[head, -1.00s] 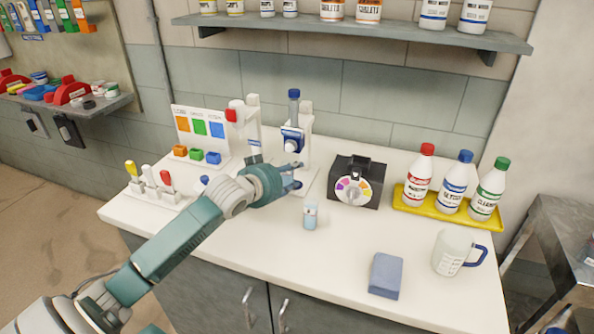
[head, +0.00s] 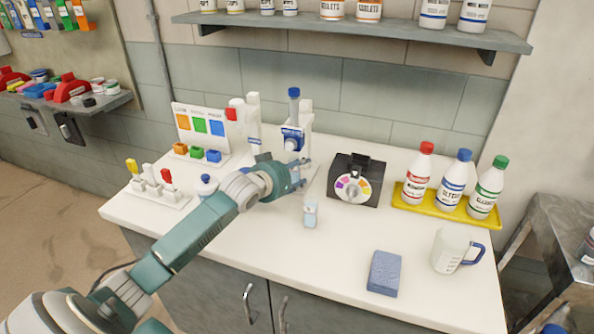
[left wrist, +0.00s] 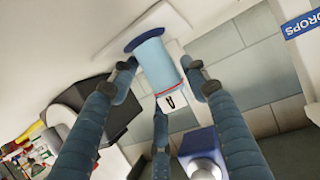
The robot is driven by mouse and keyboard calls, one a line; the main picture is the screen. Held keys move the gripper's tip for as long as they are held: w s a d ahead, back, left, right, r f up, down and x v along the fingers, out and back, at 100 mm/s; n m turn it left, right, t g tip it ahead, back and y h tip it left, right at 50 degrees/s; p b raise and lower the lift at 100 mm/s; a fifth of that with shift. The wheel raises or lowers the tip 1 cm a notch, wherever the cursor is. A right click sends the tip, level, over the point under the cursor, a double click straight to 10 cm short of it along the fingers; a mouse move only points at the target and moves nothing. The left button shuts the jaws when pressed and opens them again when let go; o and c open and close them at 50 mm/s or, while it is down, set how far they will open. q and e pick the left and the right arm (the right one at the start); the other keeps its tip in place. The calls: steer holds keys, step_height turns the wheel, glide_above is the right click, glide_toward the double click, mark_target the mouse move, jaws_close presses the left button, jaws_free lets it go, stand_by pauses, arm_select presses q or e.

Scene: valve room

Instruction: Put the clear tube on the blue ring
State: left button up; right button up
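In the left wrist view, a pale blue-tinted clear tube (left wrist: 156,62) meets a dark blue ring (left wrist: 147,39) at the white base plate (left wrist: 173,20) of a stand. The picture is turned, so the ring is at the tube's lower end. A white label with an "A" (left wrist: 172,101) shows at its other end. My left gripper (left wrist: 161,68) has its fingers apart on either side of the tube, with a narrow gap at the right finger. In the head view the left gripper (head: 301,174) points right, before the stand (head: 306,122); the tube is hard to make out there.
A blue clamp with a grey knob (left wrist: 202,150) is close to the fingers. A small vial (head: 311,213) stands in front of the gripper, and a black dial box (head: 367,168) is to its right. The counter's front middle is clear, left of the blue sponge (head: 384,273).

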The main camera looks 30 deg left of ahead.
arm_select(q)
steer(key=shift+r, duration=0.2)
steer(key=shift+s, duration=0.4)
steer(key=b+v, duration=0.1)
steer(key=v, duration=1)
steer(key=shift+r, duration=0.15)
steer(key=shift+s, duration=0.1)
